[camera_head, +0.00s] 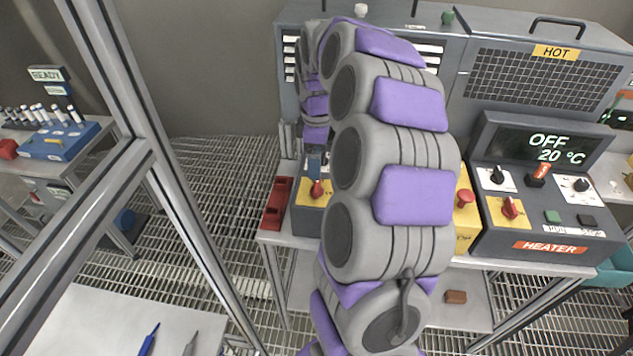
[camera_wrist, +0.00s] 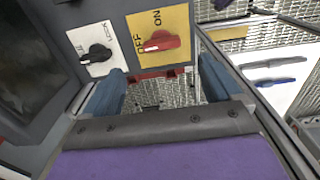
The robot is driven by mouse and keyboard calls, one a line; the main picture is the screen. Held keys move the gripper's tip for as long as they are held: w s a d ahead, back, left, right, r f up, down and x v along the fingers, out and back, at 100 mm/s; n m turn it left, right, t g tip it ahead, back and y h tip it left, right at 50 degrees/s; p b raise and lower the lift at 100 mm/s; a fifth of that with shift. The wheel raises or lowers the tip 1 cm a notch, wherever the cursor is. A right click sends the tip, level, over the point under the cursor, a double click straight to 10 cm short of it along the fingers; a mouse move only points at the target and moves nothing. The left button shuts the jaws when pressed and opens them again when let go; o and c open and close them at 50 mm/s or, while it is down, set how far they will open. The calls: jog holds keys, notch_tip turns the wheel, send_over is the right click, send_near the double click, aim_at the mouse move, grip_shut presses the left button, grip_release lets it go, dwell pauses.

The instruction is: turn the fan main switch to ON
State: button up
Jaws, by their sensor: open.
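The red main switch (camera_wrist: 163,42) sits on a yellow plate (camera_wrist: 181,20) marked OFF and ON in the wrist view. Its handle lies roughly level in that picture, with one end by the OFF label. In the head view the red switch (camera_head: 316,189) shows just below my gripper (camera_head: 314,165), left of my arm. My gripper (camera_wrist: 163,70) is open in the wrist view. Its blue fingers are spread apart with nothing between them, and the switch is beyond their tips. Contact is not visible. My arm hides most of the fan panel in the head view.
A black knob (camera_wrist: 97,54) on a white LOCK plate is beside the switch. A red tray (camera_head: 277,204) stands left of it. The heater console (camera_head: 545,210), reading OFF 20 °C, is right of my arm. A metal frame post (camera_head: 150,150) stands at the left.

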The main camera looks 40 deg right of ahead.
aim_at(317, 184)
notch_tip(317, 184, down, 8)
jog(key=shift+a+f+b, duration=0.1)
jog(key=shift+f+b, duration=0.1)
jog(key=shift+b, duration=0.35)
jog(key=shift+c, duration=0.2)
jog(key=c, duration=1)
